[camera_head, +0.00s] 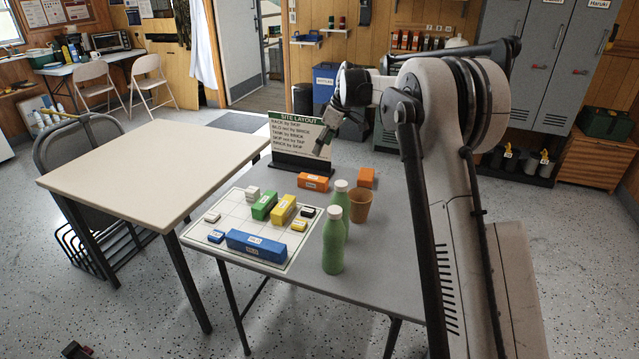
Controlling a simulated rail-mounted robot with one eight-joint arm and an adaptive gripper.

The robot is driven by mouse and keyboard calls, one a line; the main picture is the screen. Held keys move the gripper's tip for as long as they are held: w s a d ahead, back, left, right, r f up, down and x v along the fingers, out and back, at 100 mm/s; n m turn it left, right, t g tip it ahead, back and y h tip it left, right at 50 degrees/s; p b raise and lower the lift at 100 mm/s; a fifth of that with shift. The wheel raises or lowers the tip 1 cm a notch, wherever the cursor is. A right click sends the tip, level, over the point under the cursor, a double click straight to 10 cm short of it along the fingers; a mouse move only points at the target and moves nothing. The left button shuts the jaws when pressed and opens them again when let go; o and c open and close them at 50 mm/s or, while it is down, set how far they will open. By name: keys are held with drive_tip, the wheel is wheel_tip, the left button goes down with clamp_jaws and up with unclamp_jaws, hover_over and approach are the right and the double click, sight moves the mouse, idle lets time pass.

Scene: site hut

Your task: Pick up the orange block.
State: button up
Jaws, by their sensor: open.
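One is a long orange block (313,182) with a white label, lying just in front of the sign.
A site layout sign (298,138) stands at the table's back. A white grid sheet (222,232) holds green, yellow, blue and white blocks. A beige table (150,165) adjoins on the left.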

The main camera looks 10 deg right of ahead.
approach(314, 178)
drive_tip(key=shift+n, duration=0.4)
drive_tip(key=b+x, duration=0.1)
drive_tip(key=x, duration=0.4)
drive_tip(key=shift+f, duration=0.25)
drive_tip(key=shift+w+b+x, duration=0.2)
drive_tip(key=shift+b+x, duration=0.4)
drive_tip(key=shift+x, duration=2.05)
drive_tip(key=shift+a+r, duration=0.1)
drive_tip(key=shift+r, duration=0.05)
drive_tip(key=shift+f, duration=0.3)
drive_tip(key=c, duration=1.3)
drive_tip(key=shift+r, duration=0.2)
